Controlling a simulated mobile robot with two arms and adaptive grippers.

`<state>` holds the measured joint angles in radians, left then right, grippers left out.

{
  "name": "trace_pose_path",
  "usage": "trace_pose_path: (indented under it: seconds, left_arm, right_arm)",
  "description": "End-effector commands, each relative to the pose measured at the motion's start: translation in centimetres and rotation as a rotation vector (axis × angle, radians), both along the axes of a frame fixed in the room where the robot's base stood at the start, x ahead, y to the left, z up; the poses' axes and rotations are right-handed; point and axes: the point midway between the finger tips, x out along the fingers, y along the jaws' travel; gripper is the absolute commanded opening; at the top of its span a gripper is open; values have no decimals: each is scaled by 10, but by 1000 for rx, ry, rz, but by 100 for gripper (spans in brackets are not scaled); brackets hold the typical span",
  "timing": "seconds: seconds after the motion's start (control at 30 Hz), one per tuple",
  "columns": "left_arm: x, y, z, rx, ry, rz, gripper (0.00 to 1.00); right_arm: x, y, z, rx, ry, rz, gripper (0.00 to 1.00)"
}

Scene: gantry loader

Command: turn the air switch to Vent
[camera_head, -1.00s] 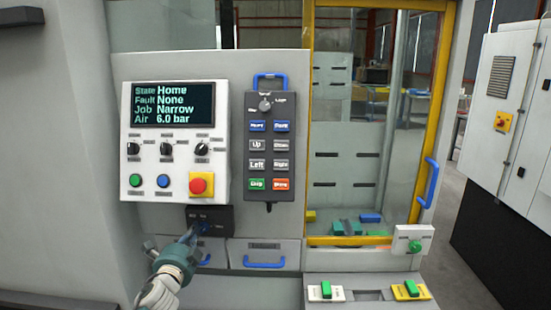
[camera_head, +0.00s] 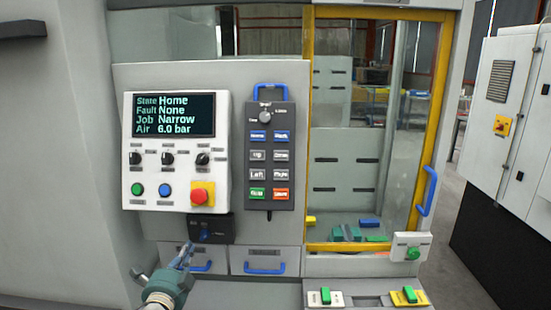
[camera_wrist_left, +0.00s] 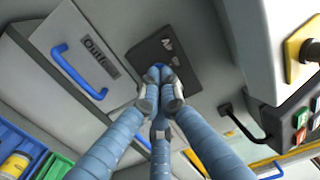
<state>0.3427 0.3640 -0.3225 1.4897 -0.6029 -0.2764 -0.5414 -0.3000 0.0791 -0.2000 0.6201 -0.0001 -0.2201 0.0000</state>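The air switch is a dark plate (camera_head: 222,228) with a blue knob (camera_head: 206,234) below the control panel. The panel screen (camera_head: 174,115) reads Air 6.0 bar. My left gripper (camera_head: 188,248) is just below and left of the knob in the head view. In the left wrist view, its fingertips (camera_wrist_left: 161,92) stand slightly apart, in front of the blue knob (camera_wrist_left: 157,71) on the dark plate (camera_wrist_left: 180,60). No object is held between them. My right gripper is not in view.
Drawers with blue handles (camera_head: 265,268) sit just below the switch. A red stop button (camera_head: 202,195) is above it. A pendant (camera_head: 269,155) hangs to the right. Blue and green bins (camera_wrist_left: 20,145) show at the left wrist view's lower left.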

Motion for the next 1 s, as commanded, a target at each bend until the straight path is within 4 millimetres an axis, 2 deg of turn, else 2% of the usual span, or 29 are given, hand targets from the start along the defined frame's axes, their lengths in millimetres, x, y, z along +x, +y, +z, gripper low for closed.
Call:
trace_pose_path:
  seconds: [0.17, 0.27, 0.5, 0.7, 0.83, 1.0]
  left_arm:
    - [0, -1, 2, 92, -2, -1, 0]
    - [-1, -3, 5, 276, -7, -4, 0]
    - [-5, -8, 10, 938, -28, -8, 0]
    - [-8, -10, 13, 1373, -46, -4, 0]
    - [-9, -11, 13, 1522, -53, -2, 0]
    - [-2, -11, 12, 1575, -54, 1, 0]
  right_arm:
    - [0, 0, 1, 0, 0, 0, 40]
    - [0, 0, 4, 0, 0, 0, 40]
    - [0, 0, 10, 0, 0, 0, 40]
    - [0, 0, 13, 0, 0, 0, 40]
    - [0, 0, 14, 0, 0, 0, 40]
    - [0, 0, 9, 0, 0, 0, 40]
